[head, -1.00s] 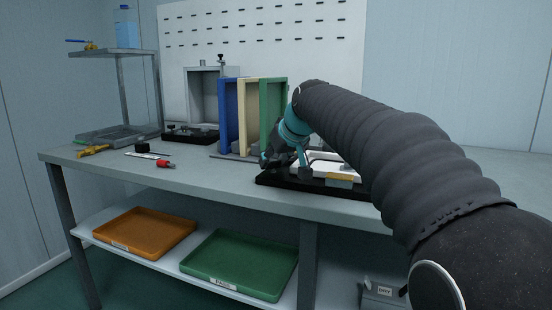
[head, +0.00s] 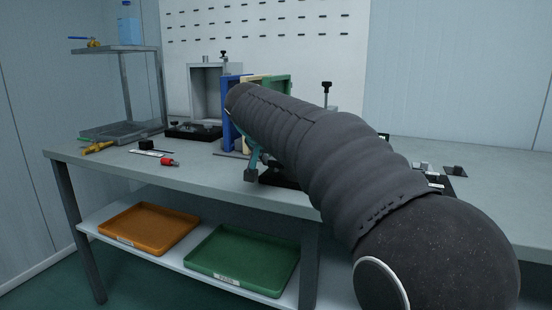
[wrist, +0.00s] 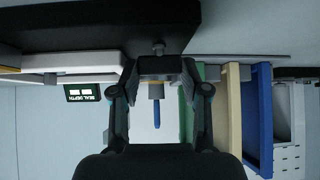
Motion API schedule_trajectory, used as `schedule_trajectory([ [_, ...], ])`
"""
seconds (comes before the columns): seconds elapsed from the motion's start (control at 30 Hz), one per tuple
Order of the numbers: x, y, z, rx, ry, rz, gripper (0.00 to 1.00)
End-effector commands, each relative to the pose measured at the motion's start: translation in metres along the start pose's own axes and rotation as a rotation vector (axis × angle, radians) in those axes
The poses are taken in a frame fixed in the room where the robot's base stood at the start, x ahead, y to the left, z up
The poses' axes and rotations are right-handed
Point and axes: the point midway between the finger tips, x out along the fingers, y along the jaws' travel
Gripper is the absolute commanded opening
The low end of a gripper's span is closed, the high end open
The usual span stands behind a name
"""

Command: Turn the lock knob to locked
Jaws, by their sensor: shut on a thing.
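In the head view my arm covers the knob and most of the panel fixture.
Blue (head: 228,112) and green (head: 281,86) upright panels stand close behind my gripper. A black-topped post (head: 326,90) rises behind my arm. A red-handled tool (head: 168,162) lies on the bench to the left. A label reading SEAL DEPTH (wrist: 82,92) is near.

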Motion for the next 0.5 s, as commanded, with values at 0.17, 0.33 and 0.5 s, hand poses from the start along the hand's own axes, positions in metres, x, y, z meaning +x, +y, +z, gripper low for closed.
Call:
schedule_trajectory([
  [0.17, 0.0, -0.0017, 0.0008, 0.04, -0.003, 0.039, 0.11],
  [0.33, 0.0002, -0.0013, 0.0007, 0.058, -0.002, 0.057, 0.11],
  [0.5, 0.0004, -0.0009, 0.0009, 0.062, -0.003, 0.061, 0.11],
])
